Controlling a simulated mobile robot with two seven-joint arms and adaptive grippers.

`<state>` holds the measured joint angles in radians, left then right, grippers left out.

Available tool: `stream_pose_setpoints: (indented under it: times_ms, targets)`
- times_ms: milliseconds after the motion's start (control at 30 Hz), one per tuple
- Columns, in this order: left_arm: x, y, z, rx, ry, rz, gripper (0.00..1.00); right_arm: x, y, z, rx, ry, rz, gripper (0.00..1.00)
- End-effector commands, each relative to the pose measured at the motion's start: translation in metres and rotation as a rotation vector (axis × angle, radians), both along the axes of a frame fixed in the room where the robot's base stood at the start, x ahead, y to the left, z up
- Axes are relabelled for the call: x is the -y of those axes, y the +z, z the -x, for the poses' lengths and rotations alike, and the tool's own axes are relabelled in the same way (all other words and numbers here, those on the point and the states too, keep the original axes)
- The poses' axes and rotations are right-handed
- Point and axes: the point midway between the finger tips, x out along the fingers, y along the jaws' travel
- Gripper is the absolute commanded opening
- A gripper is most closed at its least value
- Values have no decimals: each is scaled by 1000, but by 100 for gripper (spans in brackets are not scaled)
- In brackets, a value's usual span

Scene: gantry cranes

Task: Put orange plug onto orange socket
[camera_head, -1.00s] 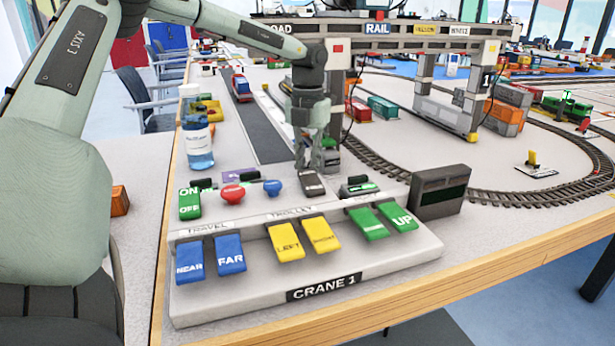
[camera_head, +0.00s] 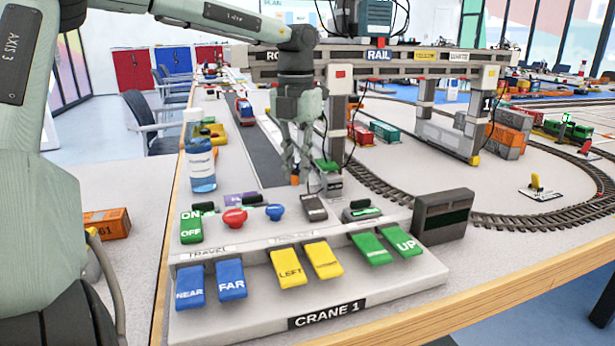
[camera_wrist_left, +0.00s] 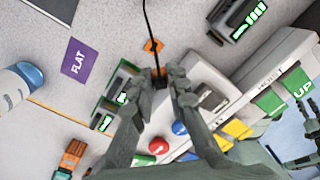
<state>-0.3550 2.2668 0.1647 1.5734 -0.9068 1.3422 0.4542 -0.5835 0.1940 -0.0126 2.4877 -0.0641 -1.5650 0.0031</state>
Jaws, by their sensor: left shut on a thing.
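My left gripper (camera_head: 295,174) is shut on the orange plug (camera_head: 294,180), beyond the control panel. In the left wrist view the gripper (camera_wrist_left: 168,80) holds the plug (camera_wrist_left: 158,74) at its fingertips, with a black cable running up from it. A small orange diamond-shaped piece (camera_wrist_left: 153,45) lies just past the plug in that view; I cannot tell whether it is the orange socket. Grey-green parts at the right edge of the wrist view (camera_wrist_left: 303,160) may be my right gripper; its jaws are unclear.
The CRANE 1 panel (camera_head: 327,308) with coloured rocker switches stands in front. Small dark boxes (camera_head: 314,208) sit at its back edge. A bottle (camera_head: 201,160) stands left, a purple FLAT card (camera_wrist_left: 79,63) lies on the table, and the gantry (camera_head: 415,63) rises behind.

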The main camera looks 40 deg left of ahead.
Motion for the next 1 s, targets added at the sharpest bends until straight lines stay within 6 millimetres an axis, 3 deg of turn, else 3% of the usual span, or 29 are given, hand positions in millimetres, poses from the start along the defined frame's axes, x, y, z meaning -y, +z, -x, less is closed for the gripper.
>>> stream_pose_setpoints:
  times_ms: [200,367,467,800,1000]
  targets:
    - [12,22,34,4,-2,2,0,-9,-1,-11,46,23,-16,40]
    - [15,29,46,0,-10,1,0,-12,0,-17,70,30,-24,40]
    - [13,27,40,-3,-77,2,0,-11,-4,-17,56,28,-24,40]
    - [-9,-9,-7,-3,-473,2,0,0,-35,-9,-38,3,-14,40]
    - [-12,-20,-13,0,-527,1,0,2,-36,-6,-46,-1,-10,40]
